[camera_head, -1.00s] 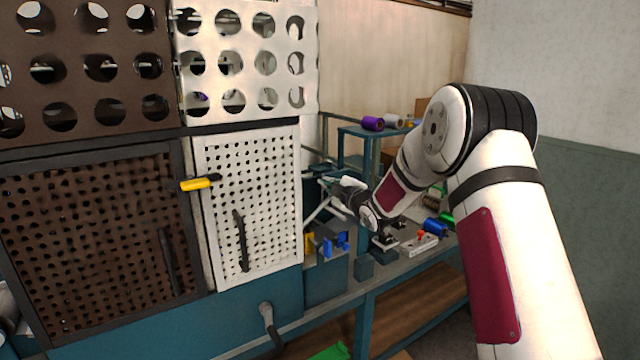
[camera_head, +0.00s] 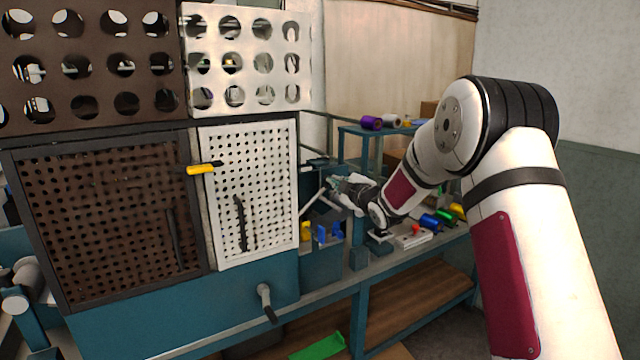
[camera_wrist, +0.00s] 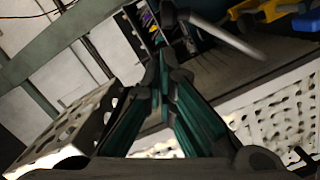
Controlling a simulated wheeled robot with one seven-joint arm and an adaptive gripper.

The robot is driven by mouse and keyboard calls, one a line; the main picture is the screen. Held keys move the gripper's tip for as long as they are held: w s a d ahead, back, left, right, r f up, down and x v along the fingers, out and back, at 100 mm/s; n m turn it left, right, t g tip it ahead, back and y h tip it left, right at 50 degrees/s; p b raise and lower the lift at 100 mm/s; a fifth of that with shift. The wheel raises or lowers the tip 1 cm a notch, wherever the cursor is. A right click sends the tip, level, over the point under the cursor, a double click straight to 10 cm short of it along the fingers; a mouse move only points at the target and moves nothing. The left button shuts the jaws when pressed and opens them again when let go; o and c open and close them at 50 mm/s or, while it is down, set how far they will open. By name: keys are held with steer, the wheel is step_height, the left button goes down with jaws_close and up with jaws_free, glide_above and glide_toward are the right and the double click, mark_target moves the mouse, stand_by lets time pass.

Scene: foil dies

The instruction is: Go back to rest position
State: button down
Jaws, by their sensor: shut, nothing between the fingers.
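My gripper (camera_head: 333,183) shows at the end of my white arm in the head view, small, in front of the blue frame beside the white perforated panel. In the wrist view its two fingers (camera_wrist: 163,60) come together at the tips. It is shut and holds nothing. My arm comes in from the right and reaches toward the middle of the picture.
A white perforated panel (camera_head: 280,190) and a dark perforated panel (camera_head: 100,215) stand left of my gripper. A blue bench (camera_head: 360,300) with spools and small parts lies below and right. A yellow-handled tool (camera_head: 203,169) hangs on the panels.

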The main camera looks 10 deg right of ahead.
steer(key=s+r+m+g+h, duration=0.2)
steer(key=s+r+m+g, duration=0.15)
steer(key=s, duration=0.75)
steer(key=s+r+m+g+h, duration=0.25)
steer(key=s+r+m, duration=0.2)
steer(key=s, duration=0.65)
steer(key=s+a+f+m+g, duration=0.1)
steer(key=s+f+m+g, duration=0.1)
steer(key=s, duration=0.9)
steer(key=s+a+f+m+g, duration=0.2)
steer(key=s, duration=0.9)
steer(key=s+a+f+m+g, duration=0.1)
steer(key=s+f+m+g, duration=0.1)
steer(key=s, duration=1)
steer(key=shift+a+f+m+y, duration=0.15)
steer(key=shift+a+m+y, duration=0.2)
steer(key=shift+y, duration=0.1)
steer(key=shift+s, duration=0.1)
